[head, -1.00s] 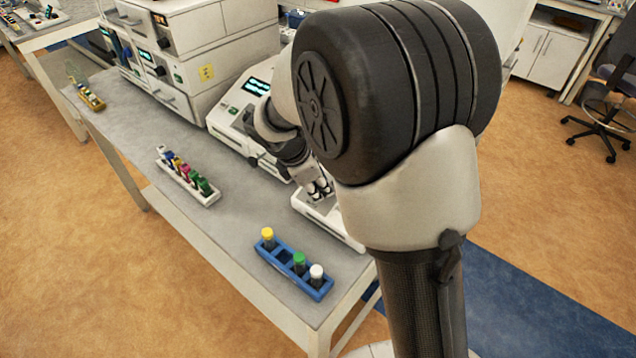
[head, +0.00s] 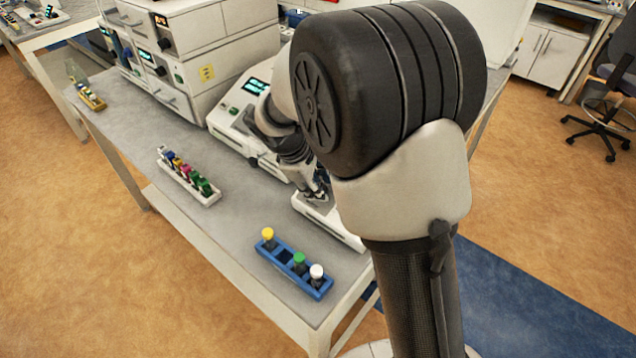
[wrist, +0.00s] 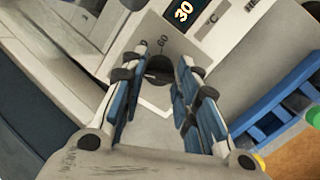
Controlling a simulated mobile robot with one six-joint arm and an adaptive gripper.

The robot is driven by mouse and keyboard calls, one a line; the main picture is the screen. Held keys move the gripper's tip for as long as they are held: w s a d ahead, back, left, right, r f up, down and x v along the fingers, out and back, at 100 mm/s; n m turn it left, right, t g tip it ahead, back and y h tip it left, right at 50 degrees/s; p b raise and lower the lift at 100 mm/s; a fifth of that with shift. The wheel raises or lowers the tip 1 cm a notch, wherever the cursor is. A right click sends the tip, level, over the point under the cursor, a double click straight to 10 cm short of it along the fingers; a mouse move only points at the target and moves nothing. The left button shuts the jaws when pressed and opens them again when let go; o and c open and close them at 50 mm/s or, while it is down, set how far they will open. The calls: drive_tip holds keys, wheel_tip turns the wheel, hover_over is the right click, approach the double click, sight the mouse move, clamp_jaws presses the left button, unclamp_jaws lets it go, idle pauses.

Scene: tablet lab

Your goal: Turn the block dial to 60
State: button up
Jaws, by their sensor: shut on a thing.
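The block dial (wrist: 159,70) is a dark round knob on the pale front panel of a white heater unit (wrist: 222,62). A printed 60 (wrist: 163,41) stands by the dial, with another number partly hidden at its left. The display (wrist: 183,11) reads 30. My gripper (wrist: 157,76) is shut on the dial, one blue-padded finger on either side, hiding part of it. In the head view my gripper (head: 319,194) is down at the white unit (head: 342,232), and the dial itself is hidden.
A blue rack (head: 284,272) with yellow, green and white capped tubes stands near the bench's front edge. A white rack (head: 180,184) of coloured tubes stands farther left. A white instrument with a lit display (head: 256,87) stands behind my gripper. Bare bench lies between the racks.

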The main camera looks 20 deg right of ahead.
drive_tip(key=m, duration=0.3)
drive_tip(key=shift+m, duration=0.4)
drive_tip(key=m+b, duration=0.1)
drive_tip(key=m, duration=0.3)
drive_tip(key=shift+m, duration=0.3)
drive_tip(key=m+b, duration=0.1)
drive_tip(key=m, duration=0.3)
drive_tip(key=shift+y, duration=0.4)
drive_tip(key=shift+m+b, duration=0.45)
drive_tip(key=shift+m, duration=1.65)
drive_tip(key=o, duration=1.1)
drive_tip(key=shift+c, duration=0.2)
